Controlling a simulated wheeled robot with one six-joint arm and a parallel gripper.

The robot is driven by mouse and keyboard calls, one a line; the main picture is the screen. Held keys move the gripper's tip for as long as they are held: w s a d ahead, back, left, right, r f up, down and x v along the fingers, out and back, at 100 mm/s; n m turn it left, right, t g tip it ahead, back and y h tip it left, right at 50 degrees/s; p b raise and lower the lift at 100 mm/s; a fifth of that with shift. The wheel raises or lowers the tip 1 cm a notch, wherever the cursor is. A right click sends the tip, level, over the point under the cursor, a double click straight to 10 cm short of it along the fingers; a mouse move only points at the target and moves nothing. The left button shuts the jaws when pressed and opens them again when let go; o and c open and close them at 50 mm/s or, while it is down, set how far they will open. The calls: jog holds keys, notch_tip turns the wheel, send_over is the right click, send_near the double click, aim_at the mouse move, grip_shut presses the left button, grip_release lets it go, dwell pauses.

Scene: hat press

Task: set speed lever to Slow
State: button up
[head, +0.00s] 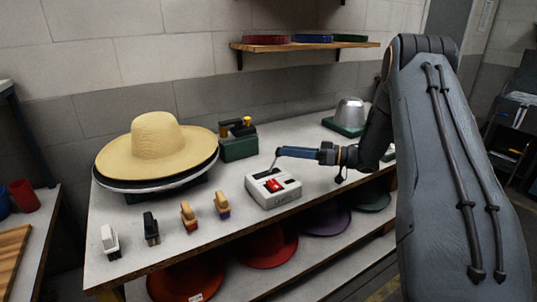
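A white control box (283,200) stands near the front edge of the bench, with a dark panel and a red part (274,185) on its top. Small lettering on its front is too small to read. I cannot make out a lever marked Slow. My gripper (277,156) reaches in from the right, just above and behind the box. Its thin tip points down near the box's back edge; I cannot tell whether it touches. Nothing shows held in it, and the finger gap is too small to see.
A straw hat (155,147) sits on a dark-rimmed stand at the left. A green machine (238,148) stands behind the box. Several brushes (188,216) line the front edge. A metal dome (349,111) stands at the back right. Coloured hats (267,248) lie on the shelf below.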

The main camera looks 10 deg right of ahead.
aim_at(275, 160)
jog(key=p+x, duration=0.1)
jog(key=x, duration=0.2)
jog(key=p+x, duration=0.1)
jog(key=x, duration=0.3)
jog(key=shift+a+f, duration=0.2)
jog(key=shift+a, duration=0.1)
jog(key=shift+c, duration=0.4)
grip_shut()
